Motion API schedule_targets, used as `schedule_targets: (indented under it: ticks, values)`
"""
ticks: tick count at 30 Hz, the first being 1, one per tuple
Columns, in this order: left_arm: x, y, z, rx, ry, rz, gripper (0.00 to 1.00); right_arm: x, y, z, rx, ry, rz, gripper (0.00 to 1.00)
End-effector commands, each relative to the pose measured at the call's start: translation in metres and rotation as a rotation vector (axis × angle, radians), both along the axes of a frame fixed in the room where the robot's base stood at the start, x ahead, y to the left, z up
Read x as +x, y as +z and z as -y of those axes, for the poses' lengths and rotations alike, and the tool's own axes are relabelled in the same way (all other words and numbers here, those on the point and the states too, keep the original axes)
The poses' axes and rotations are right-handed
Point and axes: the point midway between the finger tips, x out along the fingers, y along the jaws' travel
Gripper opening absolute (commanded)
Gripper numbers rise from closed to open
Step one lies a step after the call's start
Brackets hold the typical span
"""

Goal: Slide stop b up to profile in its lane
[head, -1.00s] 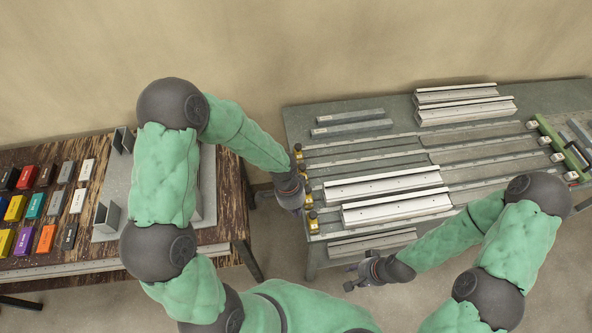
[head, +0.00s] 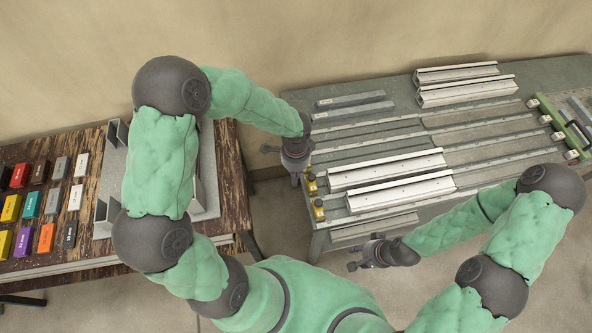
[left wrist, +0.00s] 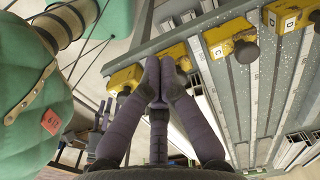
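Yellow stops line the left end of the clamp bench. The left wrist view shows stop C (left wrist: 228,37) and stop D (left wrist: 284,13) with readable letters. Left of C are two more, the nearer one presumably stop b (left wrist: 184,52), its label unreadable and partly behind my fingers. In the head view, two stops show, the upper one (head: 312,184) and lower one (head: 318,211). White profiles (head: 386,170) lie in the two lanes nearest me, to the right of these stops. My left gripper (left wrist: 160,62) has its fingertips together, empty, beside that stop. My right gripper (head: 357,256) is open and empty.
Spare profiles (head: 462,92) and grey bars (head: 350,107) lie at the bench's back. The far lanes hold no profile. A green bar (head: 563,122) crosses the bench's right end. A wooden table (head: 92,180) with coloured blocks stands at the left, across a gap.

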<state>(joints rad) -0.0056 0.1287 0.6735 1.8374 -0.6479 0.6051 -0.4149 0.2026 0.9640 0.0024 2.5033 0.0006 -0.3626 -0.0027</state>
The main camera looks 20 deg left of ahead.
Motion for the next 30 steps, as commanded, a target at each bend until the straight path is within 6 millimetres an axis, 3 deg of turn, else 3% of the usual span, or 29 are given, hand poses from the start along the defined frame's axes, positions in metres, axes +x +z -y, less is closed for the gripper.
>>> schedule_targets:
  ticks: [18, 30]
  values:
    - [0.000, -0.042, 0.000, -0.001, 0.002, -0.001, 0.00, 0.000, -0.034, 0.000, 0.000, 0.000, 0.000, 0.40]
    - [0.014, -0.040, 0.021, -0.001, 0.000, -0.001, 0.00, 0.000, -0.032, 0.000, 0.000, 0.000, 0.000, 0.40]
